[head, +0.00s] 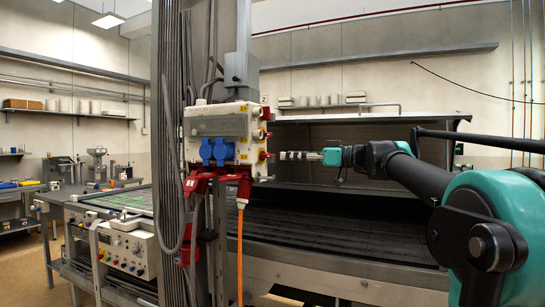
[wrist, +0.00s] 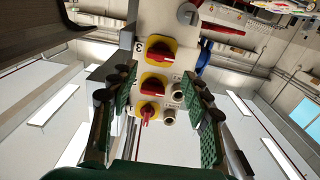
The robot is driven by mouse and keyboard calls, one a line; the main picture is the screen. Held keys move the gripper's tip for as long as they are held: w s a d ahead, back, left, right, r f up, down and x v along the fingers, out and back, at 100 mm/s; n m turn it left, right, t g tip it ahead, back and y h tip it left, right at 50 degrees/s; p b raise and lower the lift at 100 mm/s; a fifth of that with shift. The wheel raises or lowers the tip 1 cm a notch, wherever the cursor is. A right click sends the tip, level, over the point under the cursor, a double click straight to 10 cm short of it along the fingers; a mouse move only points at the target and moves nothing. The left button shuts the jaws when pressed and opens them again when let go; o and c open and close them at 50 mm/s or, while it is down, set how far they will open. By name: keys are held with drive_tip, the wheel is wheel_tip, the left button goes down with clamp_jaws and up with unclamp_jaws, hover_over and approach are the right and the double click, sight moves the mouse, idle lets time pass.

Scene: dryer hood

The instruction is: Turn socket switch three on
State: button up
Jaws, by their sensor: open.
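The socket box (head: 220,132) is mounted on a column. Its right side carries three red rotary switches on yellow plates. In the wrist view these are the top switch (wrist: 160,51), the middle switch (wrist: 153,85) and the bottom switch (wrist: 149,112). A mark like a 3 stands beside the top one. The top and middle handles lie roughly crosswise; the bottom one points along the row. In the head view, the lowest switch (head: 264,155) is level with my gripper (head: 284,155). My gripper is open and empty, apart from the box; its fingers (wrist: 158,84) flank the row in the wrist view.
Blue sockets (head: 217,151) and red plugs (head: 232,175) are on the box front, with an orange cable (head: 240,250) hanging below. Two grey round fittings (wrist: 174,105) stick out beside the switches. The dryer conveyor (head: 330,230) lies below my arm.

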sight(270, 155)
drive_tip(key=x, duration=0.7)
drive_tip(key=shift+c, duration=0.3)
drive_tip(key=c, duration=0.8)
